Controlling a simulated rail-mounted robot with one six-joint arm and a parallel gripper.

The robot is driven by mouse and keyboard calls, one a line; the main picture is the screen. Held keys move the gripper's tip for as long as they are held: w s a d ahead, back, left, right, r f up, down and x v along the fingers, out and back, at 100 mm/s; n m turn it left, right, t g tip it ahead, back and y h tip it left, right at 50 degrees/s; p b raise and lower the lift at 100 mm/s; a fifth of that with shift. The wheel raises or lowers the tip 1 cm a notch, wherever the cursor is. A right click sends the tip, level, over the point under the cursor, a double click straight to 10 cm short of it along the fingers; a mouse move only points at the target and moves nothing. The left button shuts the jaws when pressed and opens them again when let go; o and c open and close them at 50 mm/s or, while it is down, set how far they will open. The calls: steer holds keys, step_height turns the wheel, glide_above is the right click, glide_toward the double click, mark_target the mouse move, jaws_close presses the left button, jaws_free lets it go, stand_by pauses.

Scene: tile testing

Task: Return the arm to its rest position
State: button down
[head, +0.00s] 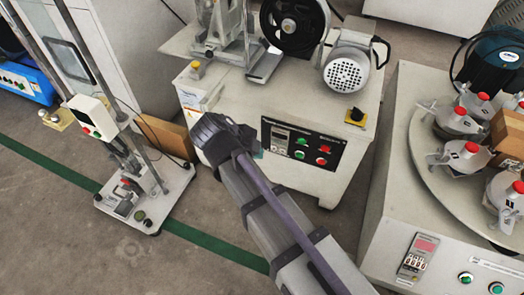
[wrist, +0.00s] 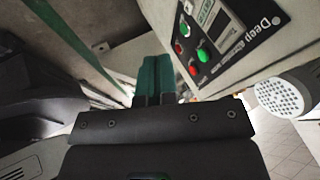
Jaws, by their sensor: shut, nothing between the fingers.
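My gripper (wrist: 151,66) shows in the wrist view as two teal fingers pressed together, with nothing between them. In the head view my arm reaches up from the bottom right, and its dark wrist end is in front of the left part of the middle machine (head: 345,178). The fingers are mostly hidden there behind the wrist. In the wrist view the machine's control panel (wrist: 222,32) is up and to the right of the fingers, apart from them.
A turntable machine (head: 404,200) with several red-capped holders stands at the right. A small press stand (head: 150,185) is on the floor at the left, by a green floor line (head: 50,163). A motor (head: 346,74) and a black wheel (head: 295,25) sit on the middle machine. Floor at lower left is clear.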

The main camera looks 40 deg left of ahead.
steer(key=w+d+r+n+g+y+p, duration=0.15)
steer(key=w+d+r+n+p, duration=0.35)
steer(key=d, duration=1.1)
steer(key=w+d+r+n+g+y+p, duration=0.1)
steer(key=w+d+r+n+g+p, duration=0.4)
steer(key=d, duration=1.1)
steer(key=w+d+r+n+y+p, duration=0.1)
steer(key=w+d+r+n+p, duration=0.45)
steer(key=d, duration=1.05)
step_height(320, 180, up, 36)
steer(key=s+m+p, duration=0.2)
steer(key=p, duration=3.7)
steer(key=shift+f, duration=0.25)
